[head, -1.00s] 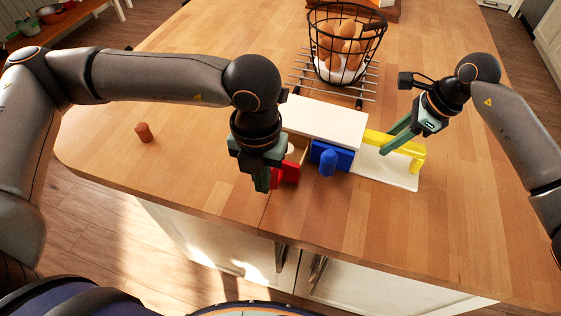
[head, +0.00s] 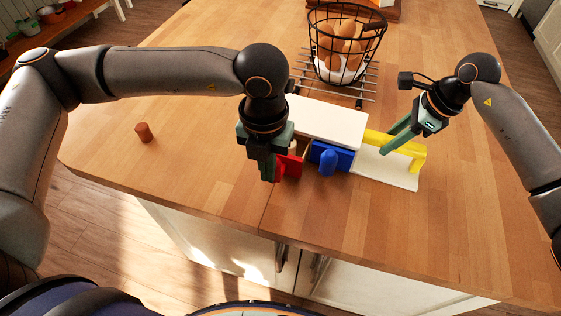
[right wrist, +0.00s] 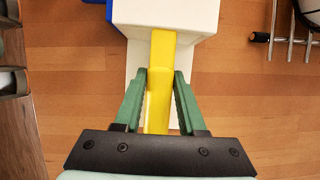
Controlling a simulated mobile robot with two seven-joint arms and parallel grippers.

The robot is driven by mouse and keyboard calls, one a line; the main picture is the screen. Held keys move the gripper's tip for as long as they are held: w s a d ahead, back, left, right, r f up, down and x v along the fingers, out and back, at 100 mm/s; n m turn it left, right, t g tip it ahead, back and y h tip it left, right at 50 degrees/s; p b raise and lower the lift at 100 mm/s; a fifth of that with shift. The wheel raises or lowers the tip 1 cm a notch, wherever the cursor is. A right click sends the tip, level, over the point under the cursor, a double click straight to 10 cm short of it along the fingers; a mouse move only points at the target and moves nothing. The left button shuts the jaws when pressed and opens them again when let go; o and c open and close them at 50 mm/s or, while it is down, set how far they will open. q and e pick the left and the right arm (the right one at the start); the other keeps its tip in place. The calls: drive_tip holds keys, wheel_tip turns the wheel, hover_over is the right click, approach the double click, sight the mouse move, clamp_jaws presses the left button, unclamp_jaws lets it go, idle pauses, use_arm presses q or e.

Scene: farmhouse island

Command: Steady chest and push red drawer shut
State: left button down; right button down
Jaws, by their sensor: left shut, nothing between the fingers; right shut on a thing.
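The white chest (head: 330,120) stands on the wooden island top. Its red drawer (head: 290,164) is at the left of its front and sticks out a little. Its blue drawer (head: 331,156) is to the right of the red one. My left gripper (head: 268,178) is shut and empty at the red drawer's front, partly hiding it. A yellow handle (head: 414,153) extends from the chest's right side over a white base plate (head: 400,178). My right gripper (head: 383,152) is shut on the yellow handle; the right wrist view shows the handle (right wrist: 159,85) between its fingers (right wrist: 158,85).
A wire basket of eggs (head: 345,45) stands on a metal rack (head: 365,82) behind the chest. A small brown cylinder (head: 143,132) stands at the left. The countertop between it and the chest is clear. The island's front edge is near the chest.

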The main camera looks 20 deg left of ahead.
use_arm(q)
drive_tip(key=shift+w, duration=1.2)
use_arm(e)
drive_tip(key=shift+s+f, duration=0.2)
drive_tip(key=shift+f, duration=0.1)
use_arm(q)
drive_tip(key=shift+w+d+r, duration=0.1)
drive_tip(key=shift+w+r, duration=0.15)
drive_tip(key=shift+r, duration=0.95)
drive_tip(key=shift+w+a+r, duration=0.1)
drive_tip(key=shift+w+r, duration=0.2)
drive_tip(key=shift+r, duration=0.85)
drive_tip(key=shift+w+d+r, duration=0.1)
drive_tip(key=shift+w+r, duration=0.15)
drive_tip(key=shift+r, duration=0.95)
use_arm(e)
drive_tip(key=c, duration=0.8)
unclamp_jaws()
drive_tip(key=o, duration=0.4)
drive_tip(key=shift+w+r, duration=0.15)
